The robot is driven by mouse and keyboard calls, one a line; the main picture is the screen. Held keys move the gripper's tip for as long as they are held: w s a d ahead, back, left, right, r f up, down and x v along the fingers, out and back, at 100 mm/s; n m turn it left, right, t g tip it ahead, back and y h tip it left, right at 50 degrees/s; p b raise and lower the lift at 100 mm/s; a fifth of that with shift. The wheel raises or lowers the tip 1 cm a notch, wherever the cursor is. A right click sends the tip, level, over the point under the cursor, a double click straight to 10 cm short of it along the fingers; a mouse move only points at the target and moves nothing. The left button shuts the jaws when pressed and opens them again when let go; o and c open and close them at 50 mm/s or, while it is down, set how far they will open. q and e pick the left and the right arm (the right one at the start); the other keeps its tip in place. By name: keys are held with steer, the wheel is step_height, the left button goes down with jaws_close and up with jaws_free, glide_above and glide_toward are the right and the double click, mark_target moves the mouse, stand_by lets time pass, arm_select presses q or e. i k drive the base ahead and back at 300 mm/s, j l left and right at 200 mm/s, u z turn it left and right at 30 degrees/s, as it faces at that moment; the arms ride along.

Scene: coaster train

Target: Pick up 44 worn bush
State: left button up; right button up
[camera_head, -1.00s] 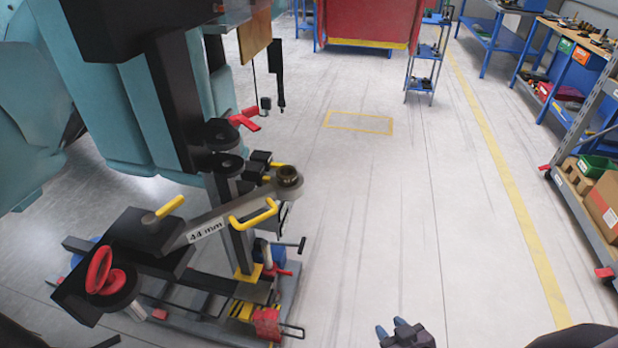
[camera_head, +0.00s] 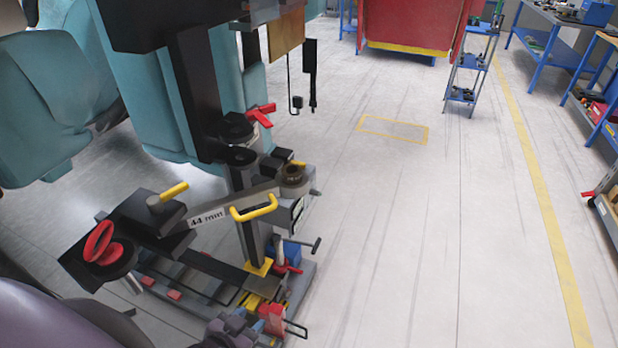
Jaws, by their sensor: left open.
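The 44 worn bush (camera_head: 292,171) shows as a dark brownish ring seated in the round eye at the right end of a grey arm (camera_head: 207,217) marked 44. My right gripper is not in view.
The pale floor (camera_head: 400,220) to the right is clear. A blue trolley (camera_head: 468,75) and benches stand farther back.

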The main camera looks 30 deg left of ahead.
mark_target(292, 178)
steer(key=i+l+z, duration=0.15)
steer(key=l, duration=0.25)
steer(key=i+l+z, duration=0.15)
steer(key=l, duration=0.25)
steer(key=i+l, duration=0.3)
steer(key=i, duration=0.2)
steer(key=i+l+u, duration=0.1)
steer(key=i+l, duration=0.2)
steer(key=i, duration=0.2)
steer(key=i+u, duration=0.2)
steer(key=u, duration=0.2)
steer(key=i+u, duration=0.25)
steer(key=u, duration=0.15)
steer(key=i+l+u, duration=0.15)
steer(key=u, duration=0.25)
steer(key=i+u, duration=0.1)
steer(key=u, duration=0.35)
steer(key=i+u, duration=0.15)
steer(key=u, duration=0.3)
steer(key=i+l+u, duration=0.1)
steer(key=u, duration=0.3)
steer(key=i+l+u, duration=0.1)
steer(key=u, duration=0.35)
steer(key=l+u, duration=0.15)
steer(key=u, duration=0.3)
steer(key=i+l+u, duration=0.1)
steer(key=u, duration=0.35)
steer(key=l, duration=0.1)
